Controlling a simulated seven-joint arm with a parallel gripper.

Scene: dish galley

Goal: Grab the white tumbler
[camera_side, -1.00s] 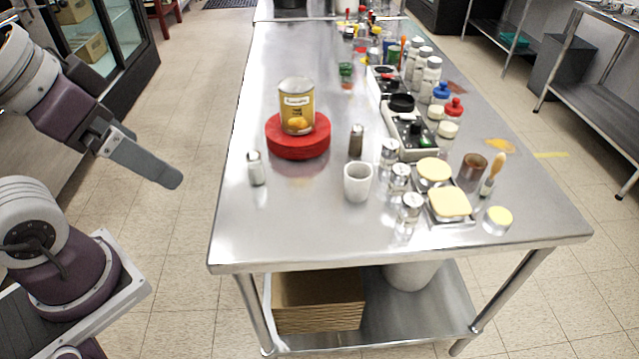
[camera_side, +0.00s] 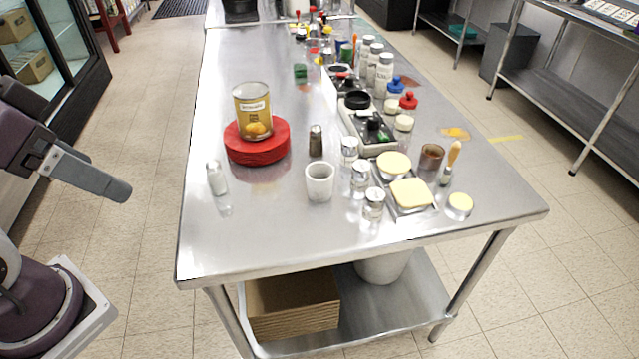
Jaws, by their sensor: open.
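The white tumbler (camera_side: 319,184) stands upright on the steel table, near the front middle. Its open top faces up and nothing touches it. My gripper (camera_side: 122,190) is at the left of the view, off the table's left edge, well apart from the tumbler. It is seen from the side, so one long grey finger shows and the other is hidden behind it. It is open and holds nothing.
A can (camera_side: 253,110) stands on a red round block (camera_side: 257,142). A salt shaker (camera_side: 217,178) stands left of the tumbler, a brown shaker (camera_side: 316,141) behind it. Glass shakers (camera_side: 373,204) and a tray of yellow-topped items (camera_side: 405,212) crowd its right. The front-left tabletop is clear.

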